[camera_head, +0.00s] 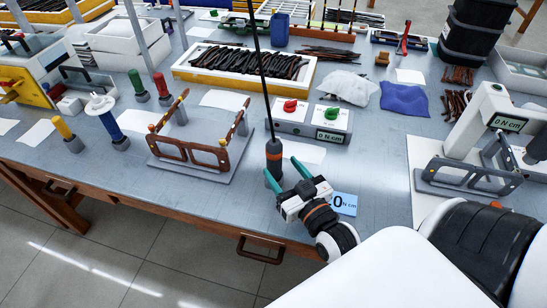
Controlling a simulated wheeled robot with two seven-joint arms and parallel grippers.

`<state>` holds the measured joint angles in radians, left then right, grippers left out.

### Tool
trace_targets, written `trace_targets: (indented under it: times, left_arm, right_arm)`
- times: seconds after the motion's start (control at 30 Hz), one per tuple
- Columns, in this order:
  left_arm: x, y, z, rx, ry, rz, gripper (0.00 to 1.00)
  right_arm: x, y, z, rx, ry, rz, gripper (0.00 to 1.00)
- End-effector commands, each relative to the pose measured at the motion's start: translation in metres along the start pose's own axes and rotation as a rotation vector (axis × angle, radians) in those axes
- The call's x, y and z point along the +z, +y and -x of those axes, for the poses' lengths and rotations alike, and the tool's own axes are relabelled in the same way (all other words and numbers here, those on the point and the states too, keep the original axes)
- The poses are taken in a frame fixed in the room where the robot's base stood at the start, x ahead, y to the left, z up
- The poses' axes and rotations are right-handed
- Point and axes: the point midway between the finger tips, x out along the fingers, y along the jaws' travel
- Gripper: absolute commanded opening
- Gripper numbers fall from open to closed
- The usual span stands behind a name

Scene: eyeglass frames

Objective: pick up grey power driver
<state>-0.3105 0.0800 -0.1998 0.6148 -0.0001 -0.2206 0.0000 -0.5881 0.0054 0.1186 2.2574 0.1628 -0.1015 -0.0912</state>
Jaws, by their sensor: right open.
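The grey power driver (273,154) stands upright near the table's front edge. It is a dark grey cylinder with an orange band, and a black cord or rod rises from its top. My right gripper (282,170) has green fingers spread apart and is close in front of the driver. One finger overlaps the driver's lower part in the picture, and the other is to its right. I cannot tell whether either finger touches it. The driver's lower end is partly hidden. My left gripper is out of view.
A brown eyeglass frame (190,152) stands in a fixture left of the driver. Behind it is a box with red and green knobs (312,124). A blue-white label (344,203) lies right of my gripper. A grey frame (470,176) is at the right.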

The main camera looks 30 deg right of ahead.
Motion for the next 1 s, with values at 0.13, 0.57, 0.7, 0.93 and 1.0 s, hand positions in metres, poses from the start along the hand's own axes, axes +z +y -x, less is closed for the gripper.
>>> trace_targets:
  times: [0.13, 0.57, 0.7, 0.93, 1.0]
  left_arm:
    - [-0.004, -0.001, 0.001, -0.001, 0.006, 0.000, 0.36]
    - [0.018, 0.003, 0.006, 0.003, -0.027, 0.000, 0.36]
    - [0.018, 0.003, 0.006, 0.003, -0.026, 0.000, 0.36]
    - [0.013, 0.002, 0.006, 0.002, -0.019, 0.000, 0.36]
    - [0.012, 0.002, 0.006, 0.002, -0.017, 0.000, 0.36]
  right_arm:
    - [0.000, 0.000, -0.012, 0.000, -0.001, 0.000, 0.59]
    - [-0.001, 0.000, -0.061, 0.000, 0.000, 0.000, 0.59]
    - [-0.002, 0.000, -0.064, 0.000, 0.001, 0.001, 0.59]
    - [-0.002, 0.000, -0.064, 0.001, 0.001, 0.001, 0.42]
    - [-0.002, 0.000, -0.064, 0.001, 0.001, 0.001, 0.31]
